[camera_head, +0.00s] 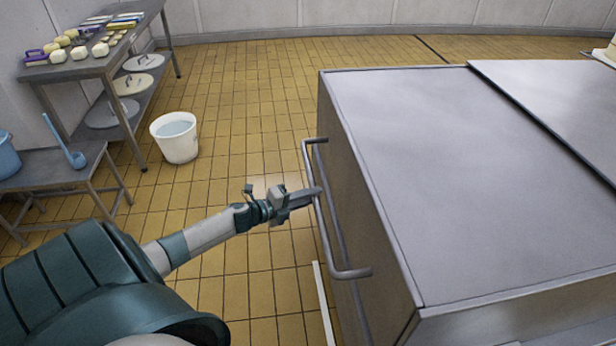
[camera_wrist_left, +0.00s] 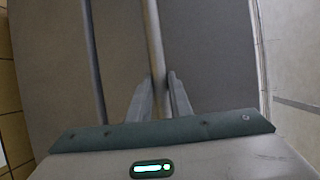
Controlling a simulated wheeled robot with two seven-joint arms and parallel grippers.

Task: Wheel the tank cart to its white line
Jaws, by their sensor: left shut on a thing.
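The tank cart (camera_head: 470,170) is a large grey metal box with a flat top, filling the right of the head view. Its tubular handle (camera_head: 322,225) stands out from its left side. My left gripper (camera_head: 312,193) is shut on this handle. In the left wrist view the handle bar (camera_wrist_left: 153,40) runs between the two fingers (camera_wrist_left: 160,98). A white line (camera_head: 323,303) shows on the floor beside the cart's near left side, partly hidden by the cart and handle. My right gripper is not in view.
A white bucket (camera_head: 176,138) of water stands on the tiled floor to the left. A metal table (camera_head: 75,66) with several small items stands behind it. A low bench (camera_head: 62,172) with a blue ladle (camera_head: 66,145) is at far left. Floor (camera_head: 250,100) between bucket and cart is clear.

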